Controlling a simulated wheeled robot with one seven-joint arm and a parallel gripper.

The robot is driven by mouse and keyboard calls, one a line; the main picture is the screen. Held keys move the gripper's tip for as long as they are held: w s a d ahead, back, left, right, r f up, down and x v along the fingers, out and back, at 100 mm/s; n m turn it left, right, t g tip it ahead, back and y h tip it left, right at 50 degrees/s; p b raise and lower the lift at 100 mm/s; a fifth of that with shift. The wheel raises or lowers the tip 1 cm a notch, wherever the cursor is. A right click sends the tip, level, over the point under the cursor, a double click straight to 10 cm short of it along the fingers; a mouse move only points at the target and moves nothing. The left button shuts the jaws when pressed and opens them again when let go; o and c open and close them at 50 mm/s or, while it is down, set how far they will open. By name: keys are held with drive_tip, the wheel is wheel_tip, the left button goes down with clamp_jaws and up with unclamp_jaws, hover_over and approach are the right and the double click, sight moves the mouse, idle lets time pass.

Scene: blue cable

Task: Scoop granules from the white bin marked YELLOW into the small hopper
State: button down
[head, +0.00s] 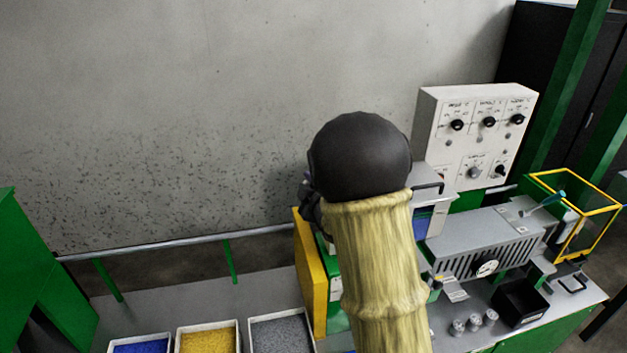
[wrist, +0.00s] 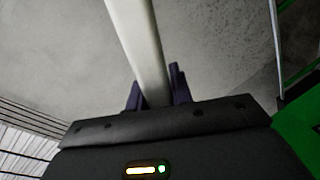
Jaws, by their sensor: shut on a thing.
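In the wrist view my gripper (wrist: 156,92) has its two dark fingers shut on a long pale grey bar (wrist: 139,40), which looks like the scoop's handle. The bar runs up out of the picture, so I cannot see the scoop's bowl or whether it holds granules. In the head view my sleeved arm and its black joint hide my gripper almost wholly. A white bin with yellow granules (head: 178,345) stands at the bottom, between a bin of blue granules (head: 112,350) and a bin of grey ones (head: 253,345). I cannot make out the small hopper; my arm covers the machine's middle.
A machine with a yellow panel (head: 310,270) stands behind my arm. To the right are a grey vented barrel housing (head: 470,240), a white control box (head: 432,120), a black tray (head: 520,303) and several small cups (head: 474,322). A rail (head: 180,244) runs along the wall.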

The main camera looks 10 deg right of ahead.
drive_tip(key=a+f+n+h+b, duration=0.2)
drive_tip(key=a+f+n+b, duration=0.2)
drive_tip(key=f+b, duration=0.5)
drive_tip(key=shift+a+f+n, duration=0.3)
drive_tip(key=shift+f+n, duration=0.4)
drive_tip(key=shift+n, duration=0.3)
